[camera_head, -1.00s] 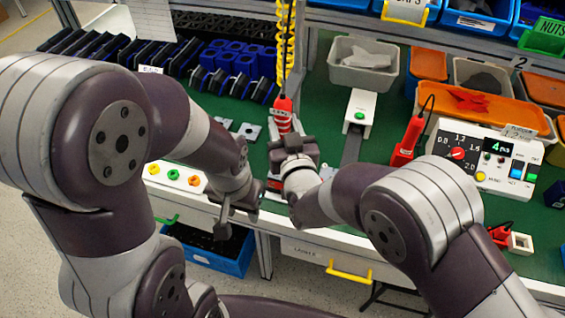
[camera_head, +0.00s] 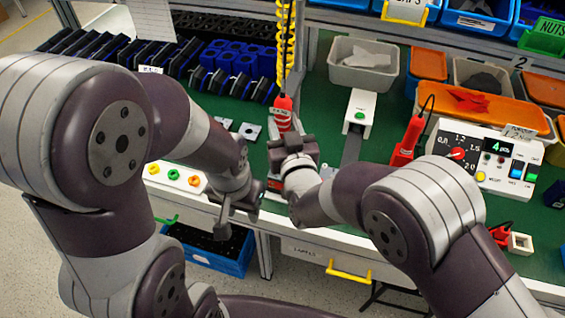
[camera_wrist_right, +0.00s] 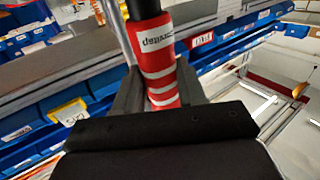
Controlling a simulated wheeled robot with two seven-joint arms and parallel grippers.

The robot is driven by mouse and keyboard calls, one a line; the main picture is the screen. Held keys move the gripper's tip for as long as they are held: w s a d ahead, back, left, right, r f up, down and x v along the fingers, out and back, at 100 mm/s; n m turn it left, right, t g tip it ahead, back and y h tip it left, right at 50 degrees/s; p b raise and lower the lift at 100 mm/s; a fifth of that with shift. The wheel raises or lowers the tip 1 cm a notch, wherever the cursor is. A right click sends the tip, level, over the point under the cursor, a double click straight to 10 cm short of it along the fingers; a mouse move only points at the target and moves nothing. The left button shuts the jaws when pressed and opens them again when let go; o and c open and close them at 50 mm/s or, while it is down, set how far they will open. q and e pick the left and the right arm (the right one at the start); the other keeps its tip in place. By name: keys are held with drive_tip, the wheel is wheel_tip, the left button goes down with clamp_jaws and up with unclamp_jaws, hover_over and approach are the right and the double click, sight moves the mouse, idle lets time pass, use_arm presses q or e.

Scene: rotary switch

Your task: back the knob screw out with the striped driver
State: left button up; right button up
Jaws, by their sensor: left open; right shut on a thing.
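The striped driver (camera_head: 282,113) is red with white bands and hangs upright below a yellow coiled cord. My right gripper (camera_head: 292,147) is shut on it. In the right wrist view the driver (camera_wrist_right: 158,62) sits between the fingers (camera_wrist_right: 160,95) of this gripper, with white bands and lettering on its red body. My left gripper (camera_head: 222,222) is open, low at the table's front edge, left of the right gripper. The driver's tip, the knob and its screw are hidden behind my right gripper and wrist.
A second red driver (camera_head: 407,140) stands to the right, beside a white control box (camera_head: 487,160) whose display reads 4. A white box with a green button (camera_head: 359,112) stands behind. Small metal plates (camera_head: 249,131) lie to the left. Blue holders (camera_head: 238,62) fill the back left.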

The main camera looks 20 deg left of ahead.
sight(285, 115)
drive_tip(key=shift+r+p, duration=1.35)
drive_tip(key=shift+r, duration=0.65)
drive_tip(key=o, duration=1.1)
drive_tip(key=v, duration=0.7)
drive_tip(key=shift+p, duration=0.4)
